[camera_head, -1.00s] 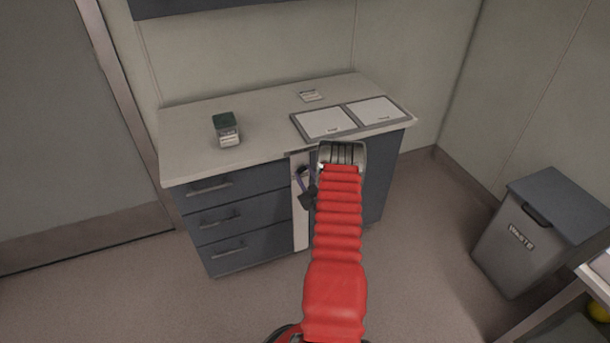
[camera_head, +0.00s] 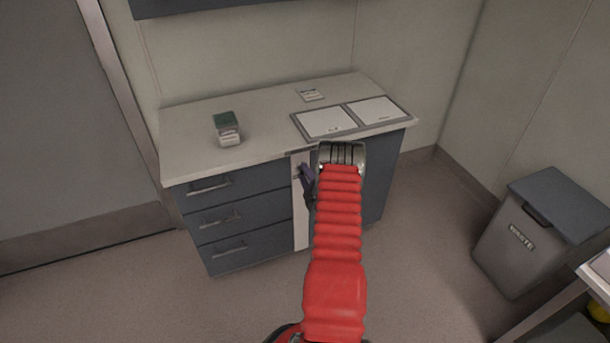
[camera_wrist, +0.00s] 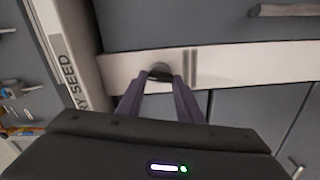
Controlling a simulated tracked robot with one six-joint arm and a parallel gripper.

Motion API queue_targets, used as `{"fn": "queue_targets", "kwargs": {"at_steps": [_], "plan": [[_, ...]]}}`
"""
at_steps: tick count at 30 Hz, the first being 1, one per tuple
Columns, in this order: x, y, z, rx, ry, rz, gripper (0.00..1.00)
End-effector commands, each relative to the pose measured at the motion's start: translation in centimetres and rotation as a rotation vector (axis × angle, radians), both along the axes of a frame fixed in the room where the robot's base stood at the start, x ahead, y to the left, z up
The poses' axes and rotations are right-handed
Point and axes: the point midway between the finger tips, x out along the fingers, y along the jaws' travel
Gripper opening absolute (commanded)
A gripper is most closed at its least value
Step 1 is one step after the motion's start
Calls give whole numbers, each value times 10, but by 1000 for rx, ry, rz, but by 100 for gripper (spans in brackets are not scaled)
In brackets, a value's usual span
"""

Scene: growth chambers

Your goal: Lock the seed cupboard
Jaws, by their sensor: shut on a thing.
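The seed cupboard is the dark blue-grey unit under the counter. A white strip (camera_head: 301,222) runs down its front beside the drawers, and it crosses the wrist view (camera_wrist: 255,63). Lettering ending "Y SEED" shows on a pale rail (camera_wrist: 72,65) at the left of the wrist view. A small dark, round-topped knob or key (camera_wrist: 159,67) sits on the white strip. My gripper (camera_wrist: 160,80) has its two purple fingers shut on this dark piece. In the head view my gripper (camera_head: 306,172) is at the upper part of the strip, and my red arm hides the cupboard front behind it.
Drawers with bar handles (camera_head: 220,220) are left of the strip. The counter (camera_head: 190,112) holds a green-topped box (camera_head: 227,128), two white trays (camera_head: 326,122) and a small card (camera_head: 310,95). A waste bin (camera_head: 520,235) stands at the right. Floor in front is clear.

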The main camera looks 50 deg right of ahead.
Motion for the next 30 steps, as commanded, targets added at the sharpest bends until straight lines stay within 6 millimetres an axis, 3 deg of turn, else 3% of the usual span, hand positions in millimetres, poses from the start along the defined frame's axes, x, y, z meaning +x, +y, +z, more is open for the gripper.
{"fn": "queue_targets", "kwargs": {"at_steps": [12,27,28,30], "plan": [[0,2,-4,-187,118,2,10],[1,3,-5,-209,134,5,10],[1,3,-5,-209,134,5,33],[0,3,-5,-208,133,5,38]]}}
